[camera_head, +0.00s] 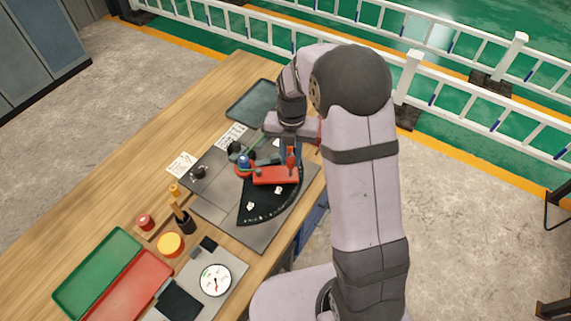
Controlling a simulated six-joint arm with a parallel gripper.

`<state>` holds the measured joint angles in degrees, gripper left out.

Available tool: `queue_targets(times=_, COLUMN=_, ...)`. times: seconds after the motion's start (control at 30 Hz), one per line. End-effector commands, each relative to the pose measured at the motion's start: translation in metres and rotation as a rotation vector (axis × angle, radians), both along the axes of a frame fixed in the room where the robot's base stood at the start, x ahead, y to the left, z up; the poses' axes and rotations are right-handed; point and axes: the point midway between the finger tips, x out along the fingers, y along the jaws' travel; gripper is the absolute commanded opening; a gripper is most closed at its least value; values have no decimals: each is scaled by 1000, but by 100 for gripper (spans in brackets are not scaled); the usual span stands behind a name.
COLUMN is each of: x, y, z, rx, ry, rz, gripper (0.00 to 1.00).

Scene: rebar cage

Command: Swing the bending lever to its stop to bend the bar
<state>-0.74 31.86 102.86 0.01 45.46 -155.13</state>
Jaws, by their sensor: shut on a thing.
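The bender stands on a grey plate (215,205) on the wooden bench, with a black fan-shaped quadrant (262,207) marked along its curved edge. The red bending lever (272,177) lies across the quadrant's upper part, running right from a blue-topped pivot (243,163). My gripper (290,148) points down at the lever's outer end, shut on the upright red handle (291,162). The fingertips are small and partly hidden by my wrist. A thin green bar (254,148) shows by the pivot, partly hidden. I cannot tell how far it is bent.
The far-left bench top is clear.

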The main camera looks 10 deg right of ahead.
Motion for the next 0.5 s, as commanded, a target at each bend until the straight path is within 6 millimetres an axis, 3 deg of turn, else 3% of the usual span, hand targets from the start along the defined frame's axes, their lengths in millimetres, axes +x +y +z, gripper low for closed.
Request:
queue_targets(times=0.2, x=19, y=-8, z=1, rx=-3, ry=-4, rz=125, gripper=0)
queue_targets(times=0.5, x=29, y=-11, z=2, rx=-3, ry=-8, rz=197, gripper=0)
